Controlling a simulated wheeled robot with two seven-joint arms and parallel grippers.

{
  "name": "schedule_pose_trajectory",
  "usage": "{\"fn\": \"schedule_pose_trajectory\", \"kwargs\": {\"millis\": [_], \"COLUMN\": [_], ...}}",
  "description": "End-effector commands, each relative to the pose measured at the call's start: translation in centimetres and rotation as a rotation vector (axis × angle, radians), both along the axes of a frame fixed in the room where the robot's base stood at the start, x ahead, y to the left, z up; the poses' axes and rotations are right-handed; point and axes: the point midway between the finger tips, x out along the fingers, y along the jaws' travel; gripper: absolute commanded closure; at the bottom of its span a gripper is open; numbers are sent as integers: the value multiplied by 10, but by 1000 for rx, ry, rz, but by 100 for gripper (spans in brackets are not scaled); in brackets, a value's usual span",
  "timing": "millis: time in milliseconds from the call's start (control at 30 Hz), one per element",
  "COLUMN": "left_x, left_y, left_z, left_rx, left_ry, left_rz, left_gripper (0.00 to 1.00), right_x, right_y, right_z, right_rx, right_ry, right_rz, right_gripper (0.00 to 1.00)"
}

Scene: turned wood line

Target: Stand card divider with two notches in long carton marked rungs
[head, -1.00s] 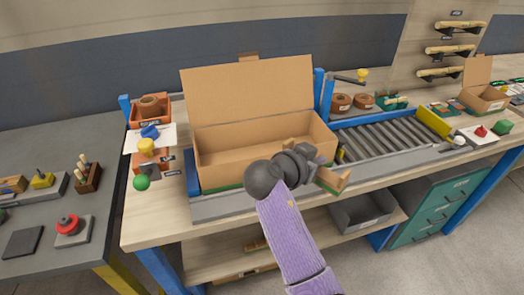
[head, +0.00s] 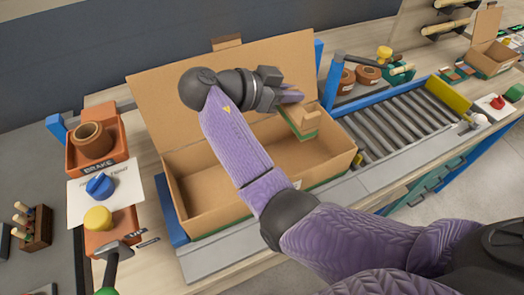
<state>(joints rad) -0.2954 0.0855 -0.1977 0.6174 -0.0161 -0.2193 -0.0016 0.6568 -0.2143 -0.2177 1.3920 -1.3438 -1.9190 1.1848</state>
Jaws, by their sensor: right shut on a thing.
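The long carton (head: 270,196) stands open on the line, with its tall lid raised at the back and its inside mostly empty where I can see. My right gripper (head: 287,97) is shut on the card divider (head: 305,118), a tan piece with a green lower edge and a notch showing at its top. The divider is over the right part of the carton, near its back; I cannot tell whether it touches the carton. My right arm hides part of the lid and the inside. Any carton marking is unreadable. My left gripper is out of view.
A roller conveyor (head: 412,118) with a yellow stop (head: 433,102) runs to the right of the carton. A blue post (head: 333,82) stands behind the carton's right end.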

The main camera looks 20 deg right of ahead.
Motion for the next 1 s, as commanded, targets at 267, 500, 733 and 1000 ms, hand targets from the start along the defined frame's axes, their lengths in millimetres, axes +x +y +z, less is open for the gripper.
{"fn": "schedule_pose_trajectory", "kwargs": {"millis": [267,500,733,1000], "left_x": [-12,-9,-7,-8], "left_y": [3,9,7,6], "left_z": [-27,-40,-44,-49], "left_rx": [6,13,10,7], "left_ry": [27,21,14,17], "left_rz": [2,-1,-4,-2], "left_gripper": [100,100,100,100], "right_x": [0,-1,0,0], "right_y": [0,0,0,0], "right_z": [-102,-144,-159,-164], "right_rx": [-2,-1,0,0], "right_ry": [8,6,1,2], "right_rz": [2,1,1,2], "right_gripper": [100,100,100,100]}}
